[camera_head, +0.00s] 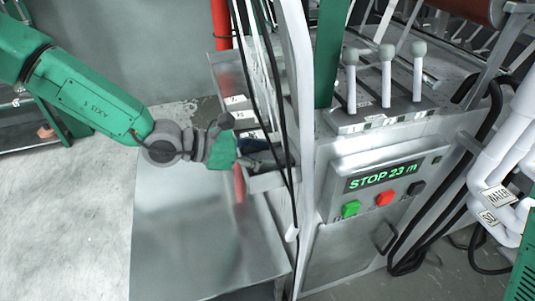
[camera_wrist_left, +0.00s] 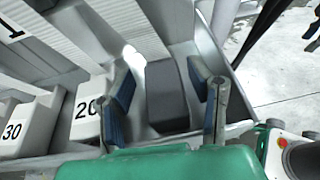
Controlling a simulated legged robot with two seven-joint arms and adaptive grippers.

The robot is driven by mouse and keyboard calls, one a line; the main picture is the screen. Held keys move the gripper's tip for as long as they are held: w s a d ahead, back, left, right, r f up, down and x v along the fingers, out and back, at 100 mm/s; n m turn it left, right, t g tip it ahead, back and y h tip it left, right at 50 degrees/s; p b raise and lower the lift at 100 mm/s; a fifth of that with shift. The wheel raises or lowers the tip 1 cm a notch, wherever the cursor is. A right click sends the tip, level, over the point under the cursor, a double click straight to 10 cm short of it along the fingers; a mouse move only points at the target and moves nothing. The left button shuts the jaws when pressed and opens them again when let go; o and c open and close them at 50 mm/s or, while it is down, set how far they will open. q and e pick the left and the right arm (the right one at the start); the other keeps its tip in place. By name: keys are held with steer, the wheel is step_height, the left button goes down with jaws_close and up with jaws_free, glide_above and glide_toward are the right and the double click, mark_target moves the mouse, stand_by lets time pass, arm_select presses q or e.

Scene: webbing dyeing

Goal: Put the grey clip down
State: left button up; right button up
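The grey clip (camera_wrist_left: 167,92) is a dark grey block in the left wrist view. It sits in a light grey metal compartment, between the two blue-padded fingers of my left gripper (camera_wrist_left: 163,98). The gripper is open, with a visible gap on each side of the clip. In the head view my left gripper (camera_head: 250,155) reaches into the small metal rack, and I cannot make out the clip there. My right gripper is in neither view.
Dark cables and white straps hang in front of the rack (camera_head: 268,181). A control panel (camera_head: 384,175) reading "STOP 23 m" and three levers (camera_head: 386,78) stand to the right.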

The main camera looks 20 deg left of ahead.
arm_select(q)
steer(key=shift+s+a+f, duration=0.2)
steer(key=shift+s+f, duration=0.1)
steer(key=shift+f, duration=0.35)
steer(key=shift+d+r+p, duration=0.1)
steer(key=shift+r+p, duration=0.35)
steer(key=shift+r, duration=0.05)
steer(key=w+r+p+v, duration=0.1)
steer(key=p+v, duration=0.1)
steer(key=v, duration=1)
steer(key=s+a+f+m+g+y, duration=0.2)
steer(key=s+f+m+y, duration=0.4)
steer(key=s+f+m, duration=0.5)
steer(key=s+a+f+m+g+y, duration=0.2)
steer(key=s+f+m+g+y, duration=0.2)
steer(key=s+f+m, duration=0.8)
steer(key=shift+s+f+m+y, duration=0.2)
steer(key=shift+f+m+y, duration=0.65)
steer(key=shift+y, duration=0.25)
